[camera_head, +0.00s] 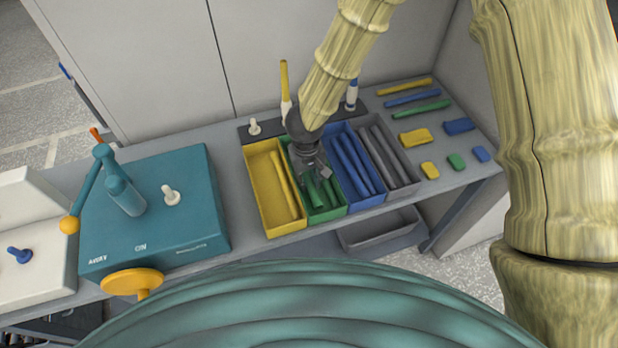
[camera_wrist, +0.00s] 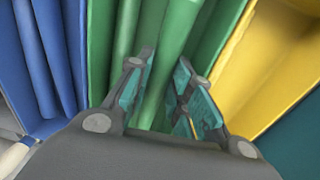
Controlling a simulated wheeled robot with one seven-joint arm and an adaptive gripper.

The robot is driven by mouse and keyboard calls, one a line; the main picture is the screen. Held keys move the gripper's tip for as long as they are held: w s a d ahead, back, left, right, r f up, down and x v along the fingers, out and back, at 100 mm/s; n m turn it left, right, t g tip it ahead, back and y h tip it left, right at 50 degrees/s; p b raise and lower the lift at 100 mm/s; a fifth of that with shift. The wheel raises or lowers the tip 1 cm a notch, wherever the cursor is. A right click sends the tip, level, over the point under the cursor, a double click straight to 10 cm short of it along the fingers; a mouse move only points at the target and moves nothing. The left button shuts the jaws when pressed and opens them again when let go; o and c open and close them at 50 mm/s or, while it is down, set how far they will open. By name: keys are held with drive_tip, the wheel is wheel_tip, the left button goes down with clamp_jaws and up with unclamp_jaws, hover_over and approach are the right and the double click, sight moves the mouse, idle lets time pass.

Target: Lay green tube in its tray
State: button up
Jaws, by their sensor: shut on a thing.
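The green tray (camera_head: 337,211) stands between the yellow tray and the blue tray. My gripper (camera_head: 318,177) reaches down into it from above. In the wrist view my gripper (camera_wrist: 160,90) has its two teal-padded fingers on either side of a green tube (camera_wrist: 172,60), and it is shut on it. The tube lies lengthwise along the tray, within its walls; I cannot tell whether it touches the floor. Another green tube (camera_wrist: 125,30) lies beside it in the tray. The far end of the green tray is hidden behind my gripper in the head view.
The yellow tray (camera_head: 262,160) and the blue tray (camera_head: 372,204) adjoin the green one, with a grey tray (camera_head: 402,187) beyond. Loose tubes, including a green one (camera_head: 421,112), and small blocks lie at right. A teal machine (camera_head: 190,225) stands at left.

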drive_tip(key=shift+w+f, duration=0.15)
drive_tip(key=shift+f, duration=0.15)
drive_tip(key=shift+r, duration=0.1)
drive_tip(key=o, duration=1)
drive_tip(key=shift+d, duration=0.1)
drive_tip(key=shift+a+r, duration=0.25)
drive_tip(key=shift+r, duration=0.3)
drive_tip(key=shift+s+r+p, duration=0.2)
drive_tip(key=shift+r+p, duration=2.5)
drive_tip(key=shift+r, duration=2.05)
drive_tip(key=shift+s+r+p, duration=0.2)
drive_tip(key=shift+r+p, duration=2.5)
drive_tip(key=shift+r, duration=2)
